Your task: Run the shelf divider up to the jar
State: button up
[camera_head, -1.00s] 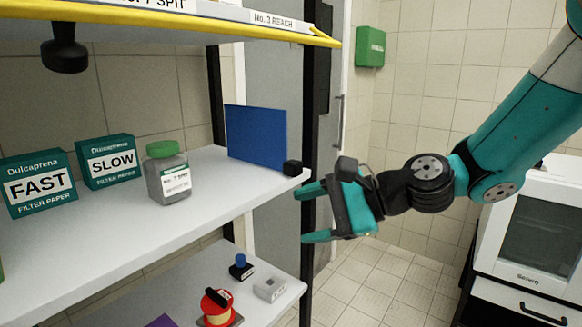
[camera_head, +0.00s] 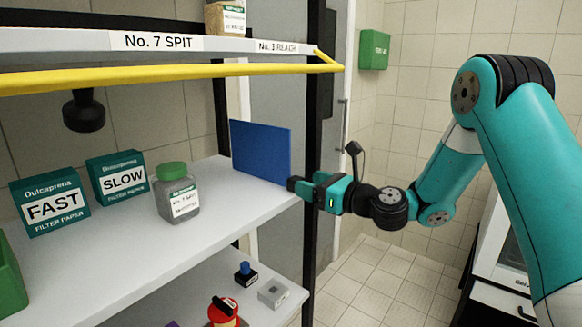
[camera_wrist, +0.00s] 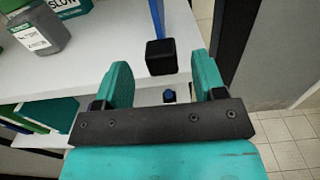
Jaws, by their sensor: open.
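The shelf divider is a blue upright panel (camera_head: 261,150) at the right end of the white middle shelf in the head view. Its black block (camera_wrist: 161,56) shows at the shelf's front edge in the wrist view, with a sliver of the blue panel (camera_wrist: 157,18) behind it. The jar (camera_head: 177,192), grey with a green lid, stands on the same shelf left of the divider, with clear shelf between them. It also shows in the wrist view (camera_wrist: 38,30). My gripper (camera_wrist: 160,82) is open, its fingers on either side of the block's line and just short of it.
Teal FAST (camera_head: 50,202) and SLOW (camera_head: 118,176) filter paper boxes stand left of the jar. A yellow rail (camera_head: 170,72) runs along the upper shelf's front. A black knob (camera_head: 84,110) hangs beneath that shelf. Small items, including a red spool (camera_head: 222,310), sit on the lower shelf.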

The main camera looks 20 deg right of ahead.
aim_at(290, 177)
jog(key=p+x, duration=0.2)
jog(key=x, duration=0.4)
jog(key=shift+a, duration=0.15)
